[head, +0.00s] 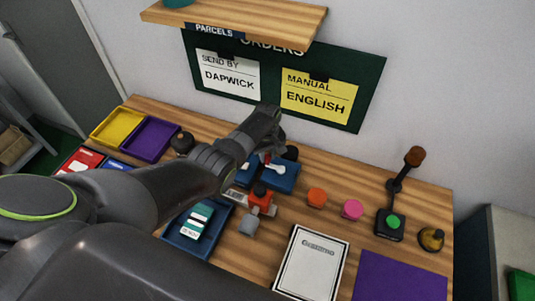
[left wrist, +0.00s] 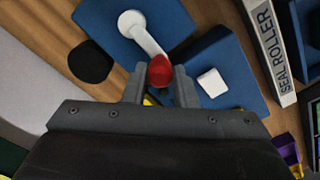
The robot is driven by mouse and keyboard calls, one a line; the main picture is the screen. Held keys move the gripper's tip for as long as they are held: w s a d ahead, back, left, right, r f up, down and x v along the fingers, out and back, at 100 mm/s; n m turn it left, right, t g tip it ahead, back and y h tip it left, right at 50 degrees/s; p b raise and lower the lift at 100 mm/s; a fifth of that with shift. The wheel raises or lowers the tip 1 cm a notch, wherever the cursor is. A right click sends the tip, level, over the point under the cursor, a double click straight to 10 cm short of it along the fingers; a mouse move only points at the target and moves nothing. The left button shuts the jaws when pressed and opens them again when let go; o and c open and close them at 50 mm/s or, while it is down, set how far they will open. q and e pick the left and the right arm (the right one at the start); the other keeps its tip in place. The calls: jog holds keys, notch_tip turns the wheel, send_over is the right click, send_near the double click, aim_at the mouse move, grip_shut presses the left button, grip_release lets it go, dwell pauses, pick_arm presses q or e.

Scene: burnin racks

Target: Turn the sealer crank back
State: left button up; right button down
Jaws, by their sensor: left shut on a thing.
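The sealer (head: 287,182) is a blue block on the wooden bench, partly hidden behind my left arm in the head view. Its white crank arm (head: 276,168) lies across the top, with a red knob at the end. In the left wrist view the blue sealer (left wrist: 215,60), the white crank arm (left wrist: 148,38) and the red knob (left wrist: 160,71) show clearly. My left gripper (left wrist: 160,78) is shut on the red knob, one finger on each side. In the head view my left gripper (head: 271,150) is over the sealer. My right gripper is not visible.
A label reading SEAL ROLLER (left wrist: 268,45) stands beside the sealer. Orange (head: 317,196) and pink (head: 352,209) discs, a lever with a green button (head: 391,223), a brass bell (head: 431,238) and a white-framed card (head: 312,264) are to the right. Yellow (head: 117,127) and purple (head: 151,140) trays are at left.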

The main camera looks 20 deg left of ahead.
pick_arm(q)
jog(key=o, duration=1)
jog(key=shift+r, duration=0.15)
jog(key=shift+r+b, duration=0.3)
jog(key=shift+r, duration=0.55)
notch_tip(320, 180, up, 16)
jog(key=shift+f+b, duration=0.25)
jog(key=shift+b, duration=0.85)
jog(key=shift+s, duration=0.1)
